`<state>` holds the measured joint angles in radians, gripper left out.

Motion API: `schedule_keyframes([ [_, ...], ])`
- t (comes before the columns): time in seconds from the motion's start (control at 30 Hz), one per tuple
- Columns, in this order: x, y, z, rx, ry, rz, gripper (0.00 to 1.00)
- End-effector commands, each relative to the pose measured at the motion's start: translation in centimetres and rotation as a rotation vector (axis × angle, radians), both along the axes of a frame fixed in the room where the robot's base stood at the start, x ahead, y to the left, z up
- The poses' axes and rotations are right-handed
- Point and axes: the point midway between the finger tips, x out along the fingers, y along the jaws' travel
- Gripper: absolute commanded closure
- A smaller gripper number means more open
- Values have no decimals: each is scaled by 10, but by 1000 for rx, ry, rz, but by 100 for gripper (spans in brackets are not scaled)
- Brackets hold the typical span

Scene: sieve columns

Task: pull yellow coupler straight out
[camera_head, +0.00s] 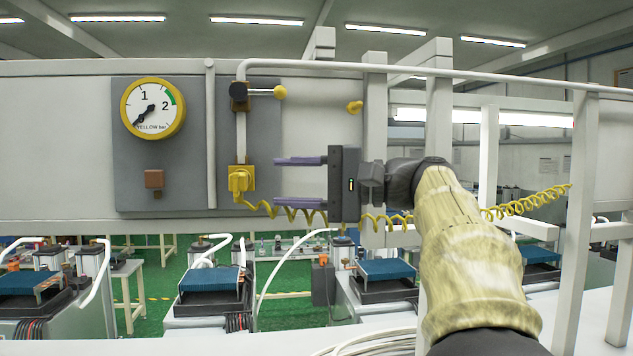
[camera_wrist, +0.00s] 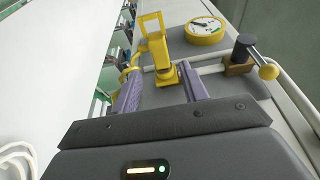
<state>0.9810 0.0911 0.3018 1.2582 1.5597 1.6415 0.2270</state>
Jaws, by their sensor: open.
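The yellow coupler (camera_head: 241,179) sits at the lower end of a white pipe on the grey panel, with a coiled yellow hose (camera_head: 285,211) running from its lower side to the right. In the wrist view the yellow coupler (camera_wrist: 158,52) stands ahead, between the lines of the two fingers. My gripper (camera_head: 276,181) is open, its purple fingers level and pointing left at the coupler, one above and one below its height. A gap shows between fingertips and coupler in the head view. In the wrist view my gripper (camera_wrist: 160,72) holds nothing.
A yellow-rimmed gauge (camera_head: 152,108) and a brown block (camera_head: 154,179) are on the panel to the left. A valve with a yellow-knobbed lever (camera_head: 279,92) is above the coupler. White posts (camera_head: 375,150) stand beside my wrist. The hose passes below and behind my gripper.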

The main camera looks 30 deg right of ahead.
Motion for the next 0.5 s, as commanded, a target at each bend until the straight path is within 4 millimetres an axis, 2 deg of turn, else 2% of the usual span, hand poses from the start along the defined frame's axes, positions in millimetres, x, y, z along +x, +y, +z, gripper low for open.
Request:
schedule_keyframes([
  [0.1, 14, 22, 2, -1, 1, 5, 56],
  [0.3, 36, 52, 0, 0, 0, 5, 56],
  [0.5, 46, 66, 0, -1, 0, 1, 56],
])
